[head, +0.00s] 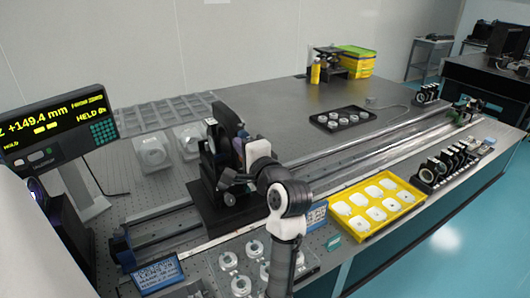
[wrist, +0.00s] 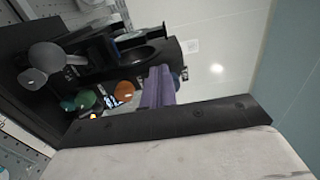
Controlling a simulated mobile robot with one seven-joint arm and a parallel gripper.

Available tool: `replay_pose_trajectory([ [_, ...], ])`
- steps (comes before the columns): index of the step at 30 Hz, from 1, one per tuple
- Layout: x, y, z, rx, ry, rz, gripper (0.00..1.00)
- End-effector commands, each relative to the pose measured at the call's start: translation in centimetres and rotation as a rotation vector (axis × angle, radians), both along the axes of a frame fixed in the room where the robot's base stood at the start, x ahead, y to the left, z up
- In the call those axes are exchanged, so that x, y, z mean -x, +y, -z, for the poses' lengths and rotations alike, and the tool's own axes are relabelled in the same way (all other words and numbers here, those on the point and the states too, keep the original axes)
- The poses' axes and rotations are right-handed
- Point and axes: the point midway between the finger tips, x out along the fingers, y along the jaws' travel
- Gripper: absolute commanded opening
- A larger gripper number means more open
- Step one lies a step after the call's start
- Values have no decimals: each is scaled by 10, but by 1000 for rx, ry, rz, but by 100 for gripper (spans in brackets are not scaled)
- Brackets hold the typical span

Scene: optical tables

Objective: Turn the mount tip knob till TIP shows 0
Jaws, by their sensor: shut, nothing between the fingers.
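The black optical mount (head: 226,142) stands on a dark base on the rail in the head view. In the wrist view the mount (wrist: 150,52) shows a round opening, a grey knob (wrist: 47,56), a green knob (wrist: 86,100) and a copper-coloured knob (wrist: 125,91). I cannot tell which one is the tip knob. A small lit readout (wrist: 113,102) beside them is too small to read. My gripper (wrist: 158,72) is shut and empty, its purplish fingers pointing toward the mount, right of the copper knob. Whether they touch the mount is unclear. In the head view my arm hides the fingertips.
A display (head: 55,125) at the left shows +149.4 mm and HELD, with no TIP value legible. A yellow tray (head: 377,207) and a lens plate (head: 222,262) lie near the front edge. A black tray (head: 342,119) sits behind the long rail (head: 350,154). The back tabletop is mostly clear.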

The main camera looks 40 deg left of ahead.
Motion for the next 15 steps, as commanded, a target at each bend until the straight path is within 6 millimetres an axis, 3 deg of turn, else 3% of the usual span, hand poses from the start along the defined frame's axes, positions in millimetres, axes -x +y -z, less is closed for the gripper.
replay_pose_trajectory([
  [15,-2,-2,-5,-1,0,9,0],
])
